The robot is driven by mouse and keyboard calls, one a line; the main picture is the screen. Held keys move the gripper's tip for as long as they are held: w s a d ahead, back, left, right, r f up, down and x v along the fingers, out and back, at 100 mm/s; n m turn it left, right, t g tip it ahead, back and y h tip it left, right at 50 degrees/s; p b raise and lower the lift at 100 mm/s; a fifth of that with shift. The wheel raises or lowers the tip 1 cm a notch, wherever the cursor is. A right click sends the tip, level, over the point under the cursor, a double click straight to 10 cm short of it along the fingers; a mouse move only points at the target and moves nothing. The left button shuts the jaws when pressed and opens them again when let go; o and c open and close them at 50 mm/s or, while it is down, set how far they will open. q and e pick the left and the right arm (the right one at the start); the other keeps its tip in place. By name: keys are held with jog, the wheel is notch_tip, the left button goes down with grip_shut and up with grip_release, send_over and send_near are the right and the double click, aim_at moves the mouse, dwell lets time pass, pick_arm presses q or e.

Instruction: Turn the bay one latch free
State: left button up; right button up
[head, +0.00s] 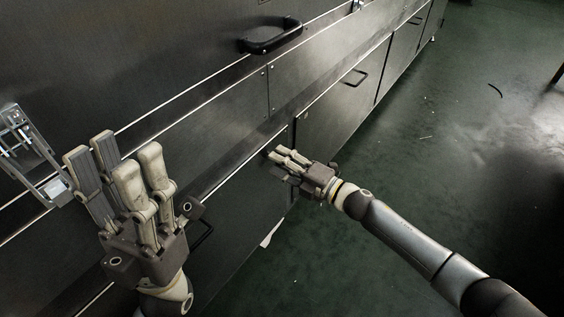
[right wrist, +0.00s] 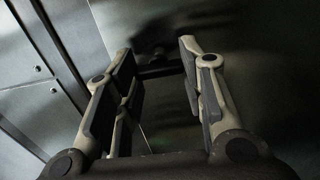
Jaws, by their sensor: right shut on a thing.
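My right gripper (head: 280,158) reaches the lower edge of a dark cabinet panel in the head view. Its fingers close around a small dark part, which I take for the bay one latch; the fingers hide it there. In the right wrist view the dark latch (right wrist: 158,70) shows as a short bar between the fingertips of the right gripper (right wrist: 160,60). Its exact turn angle cannot be told. My left gripper (head: 112,158) is open and empty, with its fingers pointing up in front of the cabinet at the left.
A metal bracket (head: 38,165) sits on the cabinet front at far left, close to my left gripper. A black bar handle (head: 270,38) juts out above. A lower door (head: 345,105) has its own handle (head: 356,77). The green floor (head: 400,180) at right is mostly clear.

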jog(key=shift+f, duration=0.1)
jog(key=o, duration=1)
jog(key=v, duration=1.2)
